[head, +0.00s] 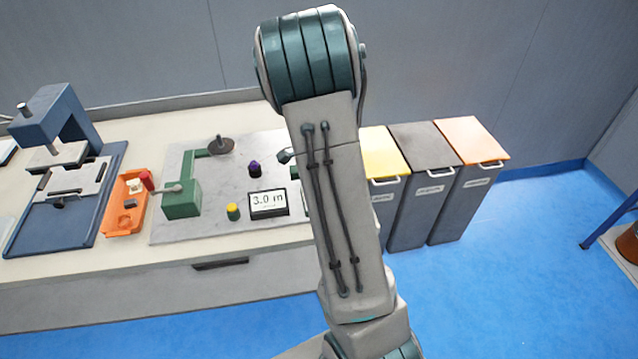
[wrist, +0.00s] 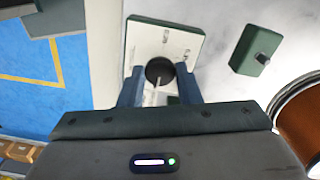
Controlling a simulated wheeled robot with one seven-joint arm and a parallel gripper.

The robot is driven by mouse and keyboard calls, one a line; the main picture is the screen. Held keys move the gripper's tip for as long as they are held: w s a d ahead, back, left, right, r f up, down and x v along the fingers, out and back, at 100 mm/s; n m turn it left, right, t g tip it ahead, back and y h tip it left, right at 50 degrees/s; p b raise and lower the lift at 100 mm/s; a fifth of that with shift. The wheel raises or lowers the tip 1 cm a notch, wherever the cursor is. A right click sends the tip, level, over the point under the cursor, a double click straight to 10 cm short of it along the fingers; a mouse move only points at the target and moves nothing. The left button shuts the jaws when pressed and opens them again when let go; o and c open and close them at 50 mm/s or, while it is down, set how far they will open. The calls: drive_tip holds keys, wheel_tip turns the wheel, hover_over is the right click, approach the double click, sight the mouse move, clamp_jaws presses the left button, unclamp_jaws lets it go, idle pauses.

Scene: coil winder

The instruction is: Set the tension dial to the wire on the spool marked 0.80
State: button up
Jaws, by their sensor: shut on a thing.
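The tension dial appears in the wrist view as a round black knob (wrist: 159,70) on a pale plate (wrist: 150,40) with several small marks. The marks are too small to read. My gripper (wrist: 160,86) is shut on the knob, one blue finger on each side. A pale line runs from the knob toward my palm. In the head view my arm hides the dial and my gripper. A copper-coloured wire spool (wrist: 303,112) with a pale rim shows at the wrist view's right edge. No 0.80 marking is readable.
A display (head: 268,203) reads about "3.0 m", partly unclear. Lidded bins (head: 432,190) stand right. A green block (wrist: 256,50) is near the dial.

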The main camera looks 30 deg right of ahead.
idle(0.5)
drive_tip(key=o, duration=1)
drive_tip(key=shift+c, duration=0.2)
drive_tip(key=shift+r, duration=0.1)
wheel_tip(320, 180, up, 14)
drive_tip(key=s+a+r+n+t, duration=0.1)
drive_tip(key=s+a+n, duration=0.6)
drive_tip(key=s+n, duration=0.2)
drive_tip(key=s+a+r+n+t, duration=0.2)
drive_tip(key=s+a+n, duration=0.5)
drive_tip(key=s+n, duration=0.2)
drive_tip(key=shift+s+r, duration=0.15)
drive_tip(key=shift+s, duration=0.8)
